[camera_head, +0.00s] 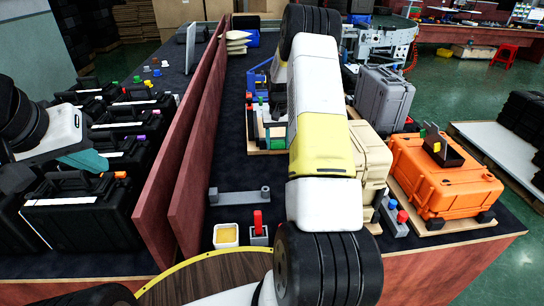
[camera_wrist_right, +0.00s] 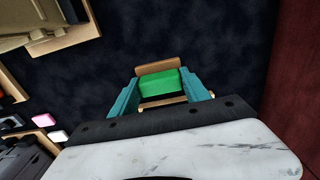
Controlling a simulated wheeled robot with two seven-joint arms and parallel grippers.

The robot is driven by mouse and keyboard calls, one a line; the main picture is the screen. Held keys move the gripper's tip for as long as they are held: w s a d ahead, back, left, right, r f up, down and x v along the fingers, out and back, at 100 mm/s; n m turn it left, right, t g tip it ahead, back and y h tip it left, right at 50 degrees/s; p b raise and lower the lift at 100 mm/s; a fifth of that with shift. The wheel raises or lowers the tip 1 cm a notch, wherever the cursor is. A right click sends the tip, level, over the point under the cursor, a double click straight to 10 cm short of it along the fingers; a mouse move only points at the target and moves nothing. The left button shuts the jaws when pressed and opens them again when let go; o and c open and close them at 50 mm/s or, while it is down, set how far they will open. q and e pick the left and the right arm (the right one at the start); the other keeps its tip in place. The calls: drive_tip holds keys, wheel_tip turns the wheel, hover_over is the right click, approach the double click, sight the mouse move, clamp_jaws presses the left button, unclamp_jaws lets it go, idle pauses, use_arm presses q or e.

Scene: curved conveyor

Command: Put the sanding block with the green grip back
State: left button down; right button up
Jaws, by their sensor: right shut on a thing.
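The sanding block with the green grip (camera_wrist_right: 159,84) is between the teal fingers of my right gripper (camera_wrist_right: 160,92) in the right wrist view. Tan edges show above and below the green part. The gripper is shut on it, over a dark surface.
A small rack (camera_head: 266,138) with coloured parts stands left of my right arm. An orange case (camera_head: 440,175), a grey case (camera_head: 383,98) and a tan case (camera_head: 371,160) stand to the right. Red-brown partitions (camera_head: 190,180) run along the dark table. A white tray (camera_head: 226,235) sits near the front.

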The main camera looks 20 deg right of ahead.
drive_tip(key=f, duration=0.6)
drive_tip(key=shift+w+d, duration=0.15)
drive_tip(key=shift+d, duration=0.15)
drive_tip(key=shift+f, duration=1.95)
drive_tip(key=shift+f, duration=0.1)
drive_tip(key=o, duration=1.2)
